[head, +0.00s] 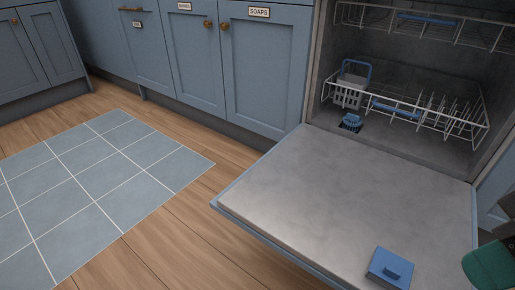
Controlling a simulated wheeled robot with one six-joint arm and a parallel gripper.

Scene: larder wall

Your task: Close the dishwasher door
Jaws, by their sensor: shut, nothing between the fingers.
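The dishwasher door (350,200) is open, folded down to about level, with its grey inner face up and a blue edge along its left side. A blue dispenser lid (389,269) with a small raised block sits on its near part. The dishwasher interior (400,75) is open behind the door. My gripper does not show; only a green and dark part, which looks like my arm, shows at the lower right edge, beside the door's right side.
Inside are a lower wire rack (435,117) with a cutlery basket (349,90), and an upper rack (430,20). Blue cupboards (265,70) stand to the left. The wood floor and blue tiled patch (95,185) left of the door are clear.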

